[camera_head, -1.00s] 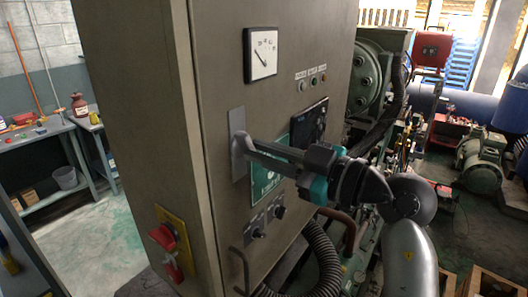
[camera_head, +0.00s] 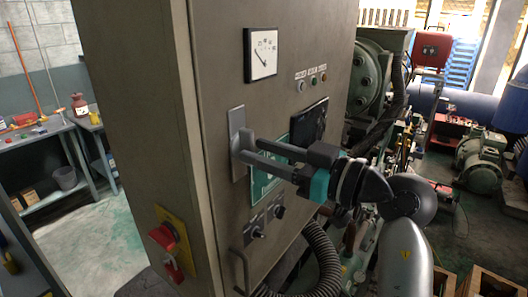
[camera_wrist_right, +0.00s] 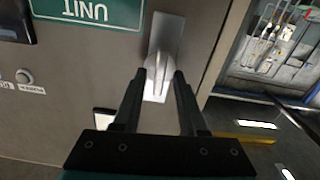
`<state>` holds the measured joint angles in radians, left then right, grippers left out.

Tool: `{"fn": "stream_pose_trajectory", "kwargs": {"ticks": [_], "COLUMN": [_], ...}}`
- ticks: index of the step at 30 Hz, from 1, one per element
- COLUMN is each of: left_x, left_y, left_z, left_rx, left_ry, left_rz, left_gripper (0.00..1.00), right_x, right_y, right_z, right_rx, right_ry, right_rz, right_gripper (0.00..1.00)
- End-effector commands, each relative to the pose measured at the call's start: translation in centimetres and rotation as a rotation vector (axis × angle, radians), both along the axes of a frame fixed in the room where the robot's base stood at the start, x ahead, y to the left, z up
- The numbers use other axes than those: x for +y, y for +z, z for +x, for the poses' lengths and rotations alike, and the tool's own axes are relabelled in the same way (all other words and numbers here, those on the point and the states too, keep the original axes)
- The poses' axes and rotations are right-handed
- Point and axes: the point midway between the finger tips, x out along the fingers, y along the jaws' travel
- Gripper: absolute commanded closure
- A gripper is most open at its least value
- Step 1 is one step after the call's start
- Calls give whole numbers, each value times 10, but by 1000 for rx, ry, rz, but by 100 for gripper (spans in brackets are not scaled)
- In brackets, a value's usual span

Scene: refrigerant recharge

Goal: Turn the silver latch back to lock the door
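The silver latch (camera_head: 237,122) is an upright metal plate with a turning handle on the grey-brown cabinet door (camera_head: 215,60). It also shows in the right wrist view (camera_wrist_right: 167,34). My right gripper (camera_head: 248,149) reaches in from the right, with its fingertips at the latch handle. In the right wrist view the fingers (camera_wrist_right: 160,73) are apart, with the handle between the tips and a gap on each side. The fingertips partly hide the handle in the head view. My left gripper is not in view.
The door carries a gauge (camera_head: 262,53), a green sign (camera_head: 268,178), a dark display (camera_head: 309,128) and knobs (camera_head: 257,230). A red switch on a yellow plate (camera_head: 165,236) is on the cabinet's side. A door handle (camera_head: 240,270) and black hose (camera_head: 322,262) lie below.

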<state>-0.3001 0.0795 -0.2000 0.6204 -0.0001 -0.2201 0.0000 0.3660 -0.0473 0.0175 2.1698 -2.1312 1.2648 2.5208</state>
Motion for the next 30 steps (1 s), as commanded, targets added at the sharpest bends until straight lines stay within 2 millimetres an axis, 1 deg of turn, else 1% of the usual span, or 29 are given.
{"fn": "stream_pose_trajectory", "kwargs": {"ticks": [5, 8, 30], "left_x": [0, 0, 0], "left_y": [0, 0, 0], "left_z": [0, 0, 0], "left_rx": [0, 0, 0], "left_ry": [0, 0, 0], "left_rz": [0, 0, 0], "left_gripper": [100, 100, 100], "right_x": [0, -5, -64], "right_y": [0, 0, -1], "right_z": [0, -3, -46], "right_rx": [-2, -2, -1], "right_ry": [0, -1, -2], "right_rz": [-1, -1, -3], "right_gripper": [59, 59, 59]}}
